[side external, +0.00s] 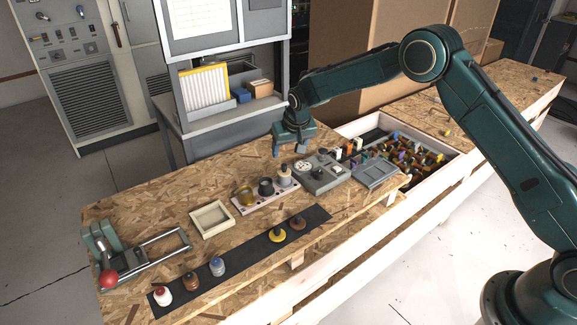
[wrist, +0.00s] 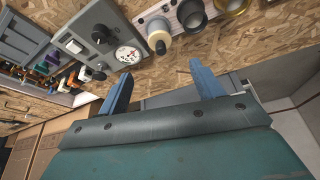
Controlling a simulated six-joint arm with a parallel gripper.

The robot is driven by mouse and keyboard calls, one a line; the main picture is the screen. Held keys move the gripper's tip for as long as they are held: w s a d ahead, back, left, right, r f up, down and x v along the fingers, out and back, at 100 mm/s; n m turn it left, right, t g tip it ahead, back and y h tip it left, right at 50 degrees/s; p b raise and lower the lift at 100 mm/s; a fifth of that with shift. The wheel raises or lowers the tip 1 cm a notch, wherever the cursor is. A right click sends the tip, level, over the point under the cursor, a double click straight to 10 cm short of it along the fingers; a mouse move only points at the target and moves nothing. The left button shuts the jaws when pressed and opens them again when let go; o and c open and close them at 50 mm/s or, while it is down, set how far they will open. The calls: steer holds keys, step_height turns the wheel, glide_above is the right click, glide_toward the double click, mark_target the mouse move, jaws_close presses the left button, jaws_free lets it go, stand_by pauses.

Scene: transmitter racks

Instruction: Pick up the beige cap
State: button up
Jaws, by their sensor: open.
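The beige cap (side external: 284,173) stands upright at the right end of a pale board with holes (side external: 262,201). It also shows at the upper middle of the wrist view (wrist: 158,38). Beside it on the board are a black cap (side external: 265,187) and a gold-coloured one (side external: 244,197). My gripper (side external: 290,149) is open and empty, above the bench and behind the cap in the side view. In the wrist view, its two blue fingers (wrist: 160,73) are spread apart, and the cap lies beyond their tips, not touched.
A grey panel with a dial and knobs (side external: 321,173) sits just right of the board. Beyond it is a bin of many coloured parts (side external: 430,157). A black strip (side external: 245,251) with several caps lies in front. A shallow empty tray (side external: 211,219) is at left, near a red-knobbed clamp (side external: 108,279).

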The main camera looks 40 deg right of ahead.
mark_target(284, 165)
steer(key=shift+x, duration=2.65)
steer(key=shift+x, duration=2.6)
steer(key=shift+w, duration=0.1)
steer(key=shift+c, duration=0.5)
steer(key=c, duration=1)
